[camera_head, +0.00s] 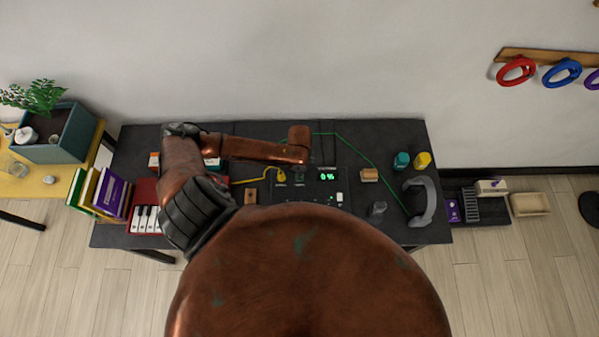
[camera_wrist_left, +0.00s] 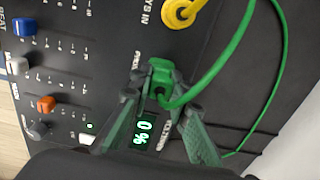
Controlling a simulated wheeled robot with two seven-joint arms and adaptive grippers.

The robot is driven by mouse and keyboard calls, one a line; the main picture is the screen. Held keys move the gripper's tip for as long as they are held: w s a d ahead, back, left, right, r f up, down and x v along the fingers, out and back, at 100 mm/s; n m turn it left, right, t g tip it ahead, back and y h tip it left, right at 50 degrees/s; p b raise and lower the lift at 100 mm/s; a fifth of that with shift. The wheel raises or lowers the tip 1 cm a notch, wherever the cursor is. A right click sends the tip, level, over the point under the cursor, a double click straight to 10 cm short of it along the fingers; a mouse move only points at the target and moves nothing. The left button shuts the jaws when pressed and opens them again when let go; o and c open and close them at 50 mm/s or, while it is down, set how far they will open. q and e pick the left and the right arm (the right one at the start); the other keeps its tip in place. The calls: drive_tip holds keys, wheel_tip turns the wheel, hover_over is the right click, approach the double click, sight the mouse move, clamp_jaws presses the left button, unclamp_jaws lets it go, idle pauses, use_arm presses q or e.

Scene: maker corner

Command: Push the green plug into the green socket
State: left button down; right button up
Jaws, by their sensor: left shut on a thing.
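The green plug (camera_wrist_left: 160,75) is between the fingertips of my left gripper (camera_wrist_left: 158,88) in the left wrist view, which are shut on it. The plug is over the black mixer panel (camera_wrist_left: 75,65), close to its surface. The green socket is not distinguishable; the plug and fingers cover that area, so I cannot tell whether the plug is in it. The green cable (camera_wrist_left: 232,70) loops from the plug to the right. In the head view the cable (camera_head: 372,160) runs across the table to the right, and my left arm hides most of the gripper. My right gripper is not in view.
A yellow plug (camera_wrist_left: 181,12) sits beside the green one on the panel. The lit display (camera_wrist_left: 143,133) reads 0 %. Books (camera_head: 100,193) and a red keyboard (camera_head: 145,205) are left.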

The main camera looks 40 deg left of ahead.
use_arm(q)
drive_tip(key=shift+f, duration=0.35)
drive_tip(key=c, duration=1.7)
unclamp_jaws()
drive_tip(key=shift+c, duration=0.2)
drive_tip(key=shift+r, duration=0.1)
wheel_tip(320, 180, up, 12)
